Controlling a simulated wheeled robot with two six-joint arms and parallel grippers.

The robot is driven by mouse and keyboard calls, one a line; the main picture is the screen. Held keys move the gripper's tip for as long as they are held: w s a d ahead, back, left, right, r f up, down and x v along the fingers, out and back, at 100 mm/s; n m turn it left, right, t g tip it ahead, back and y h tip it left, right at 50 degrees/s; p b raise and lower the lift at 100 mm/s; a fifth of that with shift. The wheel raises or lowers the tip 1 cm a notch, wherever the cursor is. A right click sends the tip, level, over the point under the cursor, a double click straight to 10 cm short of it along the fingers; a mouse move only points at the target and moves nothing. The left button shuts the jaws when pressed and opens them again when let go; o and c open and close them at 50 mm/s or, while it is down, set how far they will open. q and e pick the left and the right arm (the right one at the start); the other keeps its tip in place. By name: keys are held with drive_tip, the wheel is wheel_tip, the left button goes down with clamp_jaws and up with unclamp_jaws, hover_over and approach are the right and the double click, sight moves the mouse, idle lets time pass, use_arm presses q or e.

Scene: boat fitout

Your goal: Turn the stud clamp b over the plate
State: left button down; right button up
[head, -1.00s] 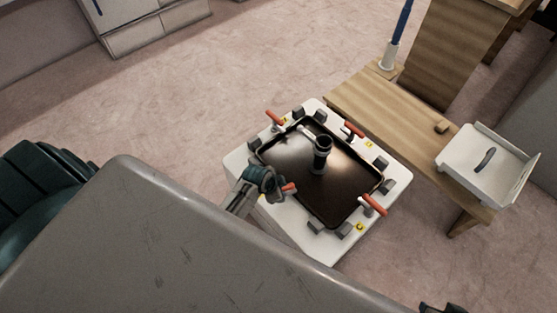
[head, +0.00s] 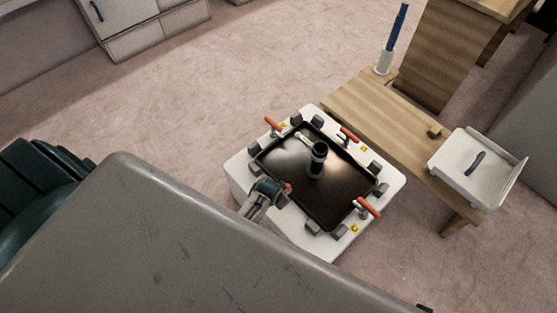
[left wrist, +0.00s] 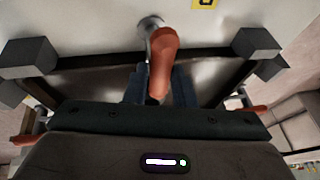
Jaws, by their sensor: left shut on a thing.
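The plate (head: 300,160) is a dark rectangular panel with a raised rim, lying on a white base (head: 239,179). Orange-handled stud clamps stand at its edges: top left (head: 272,122), top right (head: 348,134) and lower right (head: 368,207). My left gripper (head: 281,190) is at the plate's left edge, mostly covering a further clamp there. In the left wrist view this clamp's orange handle (left wrist: 162,62) points from its metal stud towards me and lies between my fingers (left wrist: 158,92), which are shut on it. The yellow label above it is cut off, so its letter is unreadable.
An upright dark pipe (head: 317,160) stands on the plate. Grey blocks (head: 376,168) surround the rim. A wooden bench (head: 375,115) with a white tray (head: 439,170) is at the right. A grey surface (head: 150,240) fills the front.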

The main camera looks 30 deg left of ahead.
use_arm(q)
drive_tip(key=shift+w+a+r, duration=0.1)
drive_tip(key=shift+w+a, duration=0.05)
use_arm(e)
drive_tip(key=shift+f, duration=0.4)
drive_tip(key=shift+s, duration=0.1)
use_arm(q)
drive_tip(key=c, duration=1.3)
unclamp_jaws()
drive_tip(key=shift+o, duration=0.2)
drive_tip(key=shift+s+r, duration=0.1)
drive_tip(key=shift+s, duration=0.1)
drive_tip(key=p+v, duration=0.2)
drive_tip(key=v, duration=0.8)
drive_tip(key=shift+r, duration=0.2)
use_arm(e)
wheel_tip(320, 180, down, 6)
drive_tip(key=s, duration=0.2)
drive_tip(key=shift+s+d+g, duration=0.2)
drive_tip(key=shift+d+g, duration=0.05)
drive_tip(key=shift+g, duration=0.05)
